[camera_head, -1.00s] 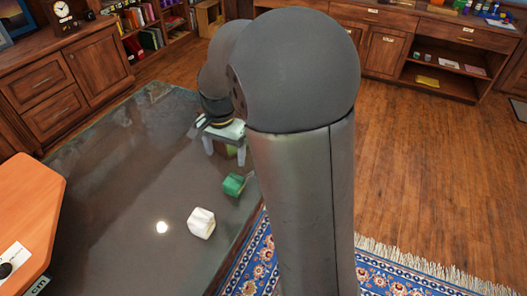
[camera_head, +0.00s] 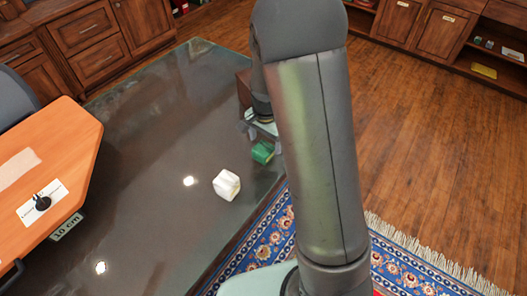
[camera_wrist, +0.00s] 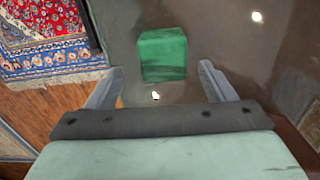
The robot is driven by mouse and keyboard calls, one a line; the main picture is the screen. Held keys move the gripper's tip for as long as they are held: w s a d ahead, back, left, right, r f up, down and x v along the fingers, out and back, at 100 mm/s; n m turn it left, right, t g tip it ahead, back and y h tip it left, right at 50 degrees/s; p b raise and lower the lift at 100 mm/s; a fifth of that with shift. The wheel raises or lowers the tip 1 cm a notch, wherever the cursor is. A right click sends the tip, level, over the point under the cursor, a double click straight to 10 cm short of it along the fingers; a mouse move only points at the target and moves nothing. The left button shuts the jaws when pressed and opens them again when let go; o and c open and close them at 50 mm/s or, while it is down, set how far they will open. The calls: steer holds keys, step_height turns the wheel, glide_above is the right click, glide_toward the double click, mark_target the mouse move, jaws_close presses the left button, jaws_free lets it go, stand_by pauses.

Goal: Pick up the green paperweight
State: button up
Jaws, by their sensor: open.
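The green paperweight (camera_head: 262,152) is a small block on the dark glass table top, near the table's right edge in the head view. In the wrist view the green paperweight (camera_wrist: 163,54) lies ahead of my gripper, between the lines of its two fingers and beyond their tips. My gripper (camera_wrist: 160,80) is open, with nothing between its fingers. In the head view my gripper (camera_head: 258,128) is partly hidden by my arm and sits just behind the paperweight.
A white block (camera_head: 227,185) sits on the glass table (camera_head: 150,150), left of and nearer than the paperweight. An orange-topped desk (camera_head: 50,150) stands at left. A patterned rug (camera_head: 275,240) and wood floor lie beyond the table's right edge. Wood cabinets line the back.

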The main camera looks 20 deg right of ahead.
mark_target(263, 148)
steer(key=f, duration=0.5)
steer(key=shift+a+p, duration=0.25)
steer(key=shift+p, duration=0.1)
steer(key=c, duration=1.4)
steer(key=shift+r, duration=0.1)
steer(key=shift+w+r, duration=0.1)
steer(key=shift+r, duration=0.05)
